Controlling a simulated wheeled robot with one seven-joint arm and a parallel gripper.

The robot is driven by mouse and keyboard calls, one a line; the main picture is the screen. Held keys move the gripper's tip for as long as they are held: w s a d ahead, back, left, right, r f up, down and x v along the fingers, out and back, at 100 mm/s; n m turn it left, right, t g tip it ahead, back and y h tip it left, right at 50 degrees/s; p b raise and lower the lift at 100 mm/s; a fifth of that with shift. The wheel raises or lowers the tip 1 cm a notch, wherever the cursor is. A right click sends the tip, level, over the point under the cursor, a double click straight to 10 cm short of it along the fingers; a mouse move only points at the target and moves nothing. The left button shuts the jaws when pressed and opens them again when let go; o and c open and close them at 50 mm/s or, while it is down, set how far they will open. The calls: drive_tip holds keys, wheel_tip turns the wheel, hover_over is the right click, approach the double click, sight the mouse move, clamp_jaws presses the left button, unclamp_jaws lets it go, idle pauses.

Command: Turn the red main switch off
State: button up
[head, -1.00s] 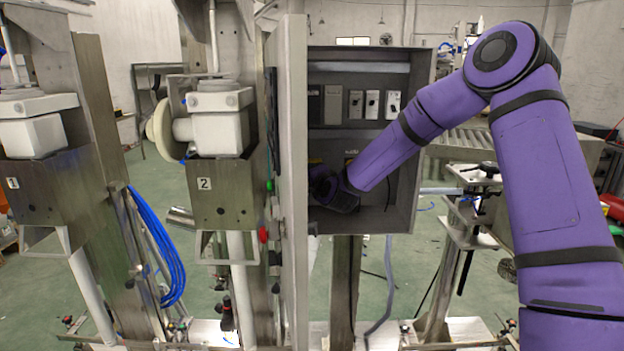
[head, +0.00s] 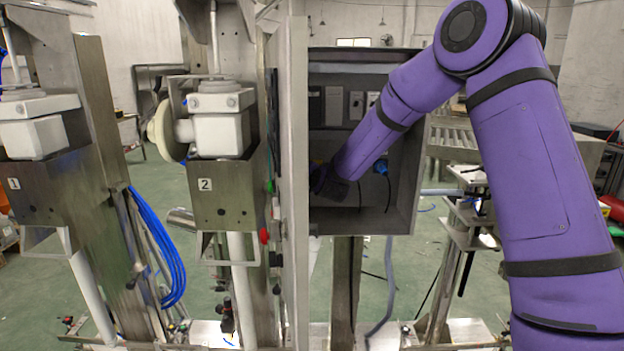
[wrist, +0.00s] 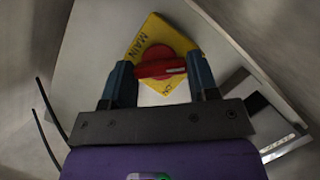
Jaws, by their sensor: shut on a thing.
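The red main switch (wrist: 158,58) shows in the wrist view on a yellow plate (wrist: 152,31) marked "MAIN". The plate appears tilted in that view. My gripper (wrist: 160,72) has a blue finger on each side of the switch's red handle and is shut on it. The handle lies nearly crosswise between the fingertips. In the head view my gripper (head: 322,180) is low on the left inside the open grey cabinet (head: 400,205). There my arm and the cabinet door hide the switch.
The open cabinet door (head: 296,180) stands edge-on just left of my gripper. Breakers (head: 333,105) line the upper part of the cabinet. A blue connector (head: 381,167) is right of my forearm. Machine station 2 (head: 222,190) stands left of the door.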

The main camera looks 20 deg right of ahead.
drive_tip(key=o, duration=0.9)
drive_tip(key=shift+s, duration=0.15)
drive_tip(key=v, duration=1)
drive_tip(key=shift+s, duration=0.3)
drive_tip(key=shift+r, duration=0.1)
